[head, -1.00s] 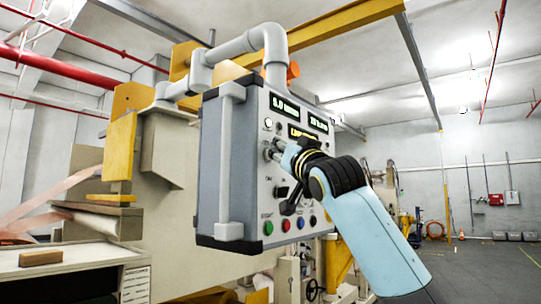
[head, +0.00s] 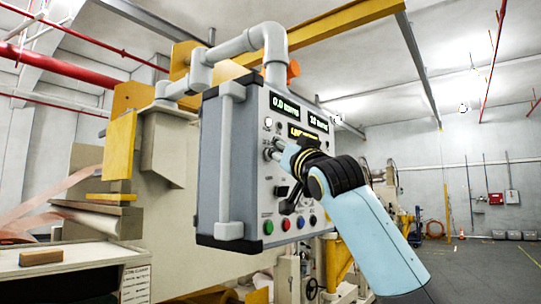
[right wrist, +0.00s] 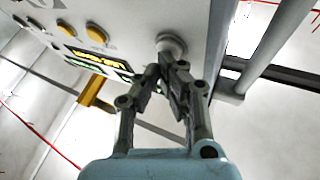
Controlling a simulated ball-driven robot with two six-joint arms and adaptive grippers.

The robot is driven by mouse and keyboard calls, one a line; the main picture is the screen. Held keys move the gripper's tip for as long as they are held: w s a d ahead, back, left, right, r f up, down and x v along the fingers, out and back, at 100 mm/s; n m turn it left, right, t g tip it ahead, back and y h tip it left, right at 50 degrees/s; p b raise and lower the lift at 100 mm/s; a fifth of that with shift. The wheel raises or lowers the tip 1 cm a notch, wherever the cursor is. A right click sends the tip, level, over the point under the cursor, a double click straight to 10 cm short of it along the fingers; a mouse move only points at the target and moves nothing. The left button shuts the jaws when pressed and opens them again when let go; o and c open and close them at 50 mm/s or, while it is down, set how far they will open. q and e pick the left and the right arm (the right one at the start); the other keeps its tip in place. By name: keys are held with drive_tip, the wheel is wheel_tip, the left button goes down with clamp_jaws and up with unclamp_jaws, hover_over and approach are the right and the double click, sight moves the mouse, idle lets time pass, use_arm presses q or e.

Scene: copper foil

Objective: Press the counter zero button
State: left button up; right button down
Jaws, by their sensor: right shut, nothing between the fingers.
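The grey control panel (head: 255,205) hangs from a pipe arm in the middle of the head view. Its left display (head: 284,105) seems to read 0.0. A pale round button (right wrist: 172,42) shows on the panel in the right wrist view; its label cannot be read. My right gripper (head: 271,152) is shut and empty, with its fingertips at the panel's upper left, below the displays. In the right wrist view its fingertips (right wrist: 171,62) are at the pale button and partly cover it; I cannot tell whether they touch. My left gripper is not in view.
Two amber buttons (right wrist: 97,33) show beside the pale one. A vertical grey rail (head: 229,160) runs down the panel's left side. Open floor (head: 480,265) lies at the right.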

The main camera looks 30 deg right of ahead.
drive_tip(key=shift+s+d, duration=0.25)
drive_tip(key=shift+s, duration=0.35)
drive_tip(key=s, duration=0.1)
drive_tip(key=s+d+b, duration=0.1)
drive_tip(key=s, duration=0.1)
drive_tip(key=s+d+b, duration=0.1)
drive_tip(key=shift+s, duration=0.3)
drive_tip(key=shift+f, duration=0.1)
idle(0.9)
